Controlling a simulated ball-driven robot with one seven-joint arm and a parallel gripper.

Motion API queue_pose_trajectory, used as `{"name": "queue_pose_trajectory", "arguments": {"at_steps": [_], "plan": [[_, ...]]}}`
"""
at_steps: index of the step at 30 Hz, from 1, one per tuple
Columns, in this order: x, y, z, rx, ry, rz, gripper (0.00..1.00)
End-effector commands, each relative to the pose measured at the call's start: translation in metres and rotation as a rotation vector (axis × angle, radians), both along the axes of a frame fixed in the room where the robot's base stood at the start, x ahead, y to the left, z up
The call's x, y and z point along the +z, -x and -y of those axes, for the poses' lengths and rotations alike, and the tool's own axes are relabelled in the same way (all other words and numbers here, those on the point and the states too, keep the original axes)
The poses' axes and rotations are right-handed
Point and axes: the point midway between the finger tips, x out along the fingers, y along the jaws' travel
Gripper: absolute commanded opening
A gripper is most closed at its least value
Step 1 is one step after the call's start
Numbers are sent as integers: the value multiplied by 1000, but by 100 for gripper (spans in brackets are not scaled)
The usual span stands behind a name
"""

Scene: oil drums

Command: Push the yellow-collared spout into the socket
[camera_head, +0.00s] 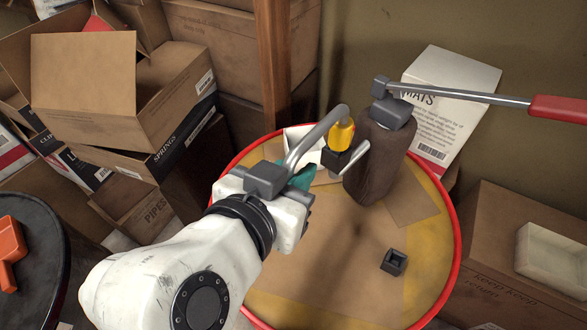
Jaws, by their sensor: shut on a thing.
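The spout is a bent grey tube with a yellow collar (341,135) at its far, downturned end. My gripper (290,182) is shut on the spout's near end, left of the collar; the jaws partly hide the tube there. A dark square socket (336,161) stands on the drum top directly below the collar. The collar's lower end meets or overlaps the socket in the picture; I cannot tell how deep it sits. A second, empty dark socket (394,262) stands apart at the right front of the drum top.
The yellow drum top (330,295) has a red rim. A brown cylinder (377,160) with a grey head stands close right of the collar; its lever has a red handle (558,109). A teal piece (300,178) shows beside my jaws. Cardboard boxes (85,85) crowd the left.

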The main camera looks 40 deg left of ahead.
Motion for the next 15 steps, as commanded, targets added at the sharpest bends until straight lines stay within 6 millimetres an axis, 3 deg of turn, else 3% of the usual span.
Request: {"name": "queue_pose_trajectory", "arguments": {"at_steps": [15], "plan": [[-7,0,0,-2,2,-1,0]]}}
